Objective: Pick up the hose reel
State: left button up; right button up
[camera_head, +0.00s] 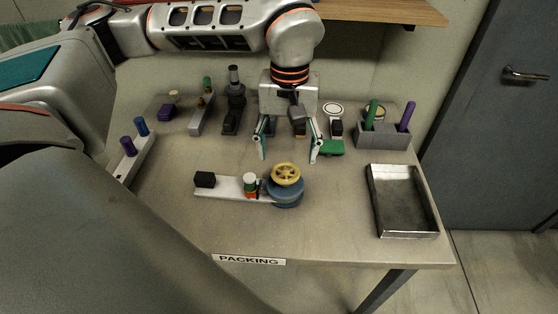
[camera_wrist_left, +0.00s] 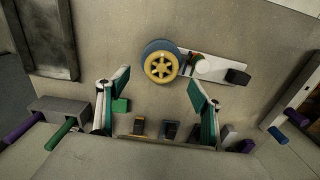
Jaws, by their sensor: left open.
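A blue round body with a yellow spoked wheel on top, which looks like the hose reel (camera_head: 285,190), sits at the right end of a white bar on the table. My left gripper (camera_head: 289,158) points down just behind the reel, with its two fingers spread apart and nothing between them. In the left wrist view the reel (camera_wrist_left: 161,63) shows its yellow wheel beyond the open fingertips of the left gripper (camera_wrist_left: 160,84), and they look apart from it. My right gripper is not in view.
The white bar (camera_head: 222,187) also carries a black block and a small striped cylinder. A metal tray (camera_head: 404,202) lies at the right. A grey holder (camera_head: 384,139) with green and purple rods stands behind it. Several small fixtures line the back. The front middle is clear.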

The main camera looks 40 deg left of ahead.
aim_at(286, 171)
pick_arm(q)
jog(key=shift+s+f, duration=0.2)
jog(key=shift+f, duration=1.05)
notch_tip(286, 171, down, 5)
jog(key=shift+f, duration=0.1)
grip_shut()
